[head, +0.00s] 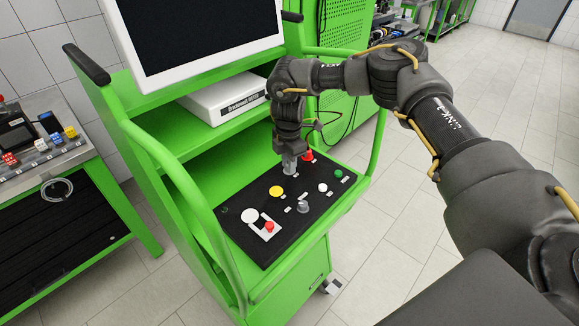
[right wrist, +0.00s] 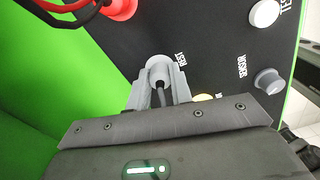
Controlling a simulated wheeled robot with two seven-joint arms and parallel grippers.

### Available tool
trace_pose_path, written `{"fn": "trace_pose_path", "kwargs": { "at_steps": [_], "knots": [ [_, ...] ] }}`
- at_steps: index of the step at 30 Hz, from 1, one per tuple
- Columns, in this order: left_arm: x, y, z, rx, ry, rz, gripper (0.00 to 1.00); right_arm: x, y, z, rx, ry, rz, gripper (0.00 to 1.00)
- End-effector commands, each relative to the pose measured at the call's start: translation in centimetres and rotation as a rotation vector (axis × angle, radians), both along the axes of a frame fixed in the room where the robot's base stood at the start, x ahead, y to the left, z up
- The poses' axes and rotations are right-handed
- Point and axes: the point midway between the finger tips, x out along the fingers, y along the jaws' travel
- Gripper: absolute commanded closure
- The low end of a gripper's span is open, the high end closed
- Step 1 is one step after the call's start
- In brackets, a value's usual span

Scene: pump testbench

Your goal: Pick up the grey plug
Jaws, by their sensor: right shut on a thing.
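The grey plug (right wrist: 157,70) is between the fingers of my right gripper (right wrist: 160,90) in the right wrist view, with a dark cable running back from it. The fingers are shut on it. In the head view my right gripper (head: 289,163) points down at the far part of the black control panel (head: 250,242) and mostly hides the plug. The plug is at the panel surface, beside a printed label; I cannot tell whether it is seated in a socket. My left gripper is not in view.
A red plug (head: 308,155) with cables is close beside my right gripper. The panel also bears a yellow button (head: 276,191), a grey knob (head: 303,207), a red button (head: 269,227) and a green button (head: 338,173). Green cart rails (head: 376,140) flank it; a monitor (head: 195,35) stands above.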

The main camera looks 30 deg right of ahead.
Motion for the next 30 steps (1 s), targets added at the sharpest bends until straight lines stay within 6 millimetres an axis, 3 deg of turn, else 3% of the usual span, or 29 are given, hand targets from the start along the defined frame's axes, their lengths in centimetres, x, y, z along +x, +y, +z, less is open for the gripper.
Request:
{"fn": "trace_pose_path", "kwargs": {
  "at_steps": [7,12,20,30],
  "knots": [
    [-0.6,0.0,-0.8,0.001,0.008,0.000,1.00,0.1,0.0,0.7,0.001,-0.002,0.000,0.95],
    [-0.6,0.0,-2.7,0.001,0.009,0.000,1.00,0.1,0.0,2.7,0.001,-0.005,0.000,0.95],
    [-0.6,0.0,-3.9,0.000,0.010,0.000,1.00,-4.8,-0.3,8.9,-0.001,-0.007,0.006,0.95],
    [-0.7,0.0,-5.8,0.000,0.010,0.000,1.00,-11.6,-0.5,11.8,-0.001,-0.003,0.003,0.95]
  ]
}}
